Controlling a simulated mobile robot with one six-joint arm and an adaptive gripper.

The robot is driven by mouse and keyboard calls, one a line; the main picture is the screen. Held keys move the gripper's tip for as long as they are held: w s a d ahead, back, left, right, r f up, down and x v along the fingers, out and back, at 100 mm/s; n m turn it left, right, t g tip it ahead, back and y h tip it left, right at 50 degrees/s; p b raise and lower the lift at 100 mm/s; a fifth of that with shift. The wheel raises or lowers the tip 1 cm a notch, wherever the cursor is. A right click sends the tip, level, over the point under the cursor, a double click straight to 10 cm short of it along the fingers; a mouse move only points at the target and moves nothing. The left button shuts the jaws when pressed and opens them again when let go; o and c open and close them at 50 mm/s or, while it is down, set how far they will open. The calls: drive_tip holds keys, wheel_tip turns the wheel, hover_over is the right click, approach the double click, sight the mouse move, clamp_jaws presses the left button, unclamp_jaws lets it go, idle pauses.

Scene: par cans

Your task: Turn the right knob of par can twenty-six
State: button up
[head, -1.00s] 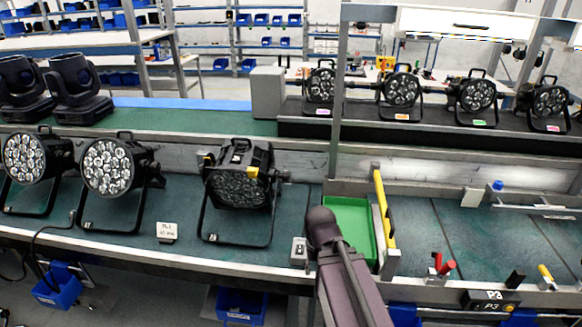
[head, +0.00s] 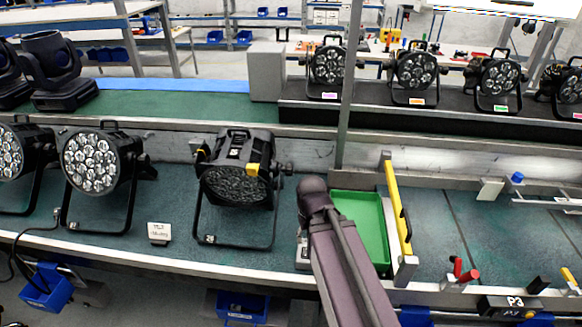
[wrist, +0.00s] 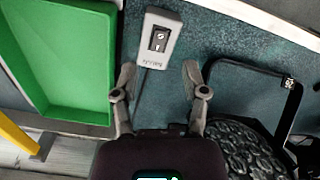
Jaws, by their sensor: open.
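A black par can (head: 238,182) with a yellow tag stands on the green bench in the head view, lens tilted down, on its bracket. My gripper (wrist: 159,74) is open and empty, above the bench, left of that par can. In the head view my arm hides the gripper.
A grey switch box (wrist: 159,38) lies just beyond my fingertips. A green tray (wrist: 62,55) is to its left, with a yellow-handled bar (head: 398,208) beside it. More par cans (head: 97,165) stand at left and on the back shelf. A small sign (head: 159,233) stands in front.

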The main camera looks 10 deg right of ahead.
drive_tip(key=o, duration=0.6)
drive_tip(key=shift+w+f, duration=0.1)
drive_tip(key=w+f+y+b, duration=0.1)
drive_tip(key=w, duration=0.1)
drive_tip(key=w+f+y+b, duration=0.1)
drive_tip(key=w+y+b, duration=0.1)
drive_tip(key=w+a+f+n+y+b, duration=0.1)
drive_tip(key=w+b, duration=0.1)
drive_tip(key=w, duration=0.1)
drive_tip(key=shift+f+y, duration=0.25)
drive_tip(key=shift+y, duration=0.05)
drive_tip(key=w+d+r+n+t+y+b, duration=0.1)
drive_tip(key=w+d+r+t+y+b, duration=0.1)
drive_tip(key=w+d+y+b, duration=0.2)
drive_tip(key=w+d+r+n+t+y+b, duration=0.1)
drive_tip(key=w+d+n+y+b, duration=0.1)
drive_tip(key=w+d, duration=0.4)
drive_tip(key=w+d+r+n+t+y+b, duration=0.2)
drive_tip(key=w+d+y+b, duration=0.3)
drive_tip(key=w+y, duration=0.1)
drive_tip(key=shift+w+r+t+y+b, duration=0.3)
drive_tip(key=shift+w+b, duration=0.05)
drive_tip(key=shift+w, duration=0.3)
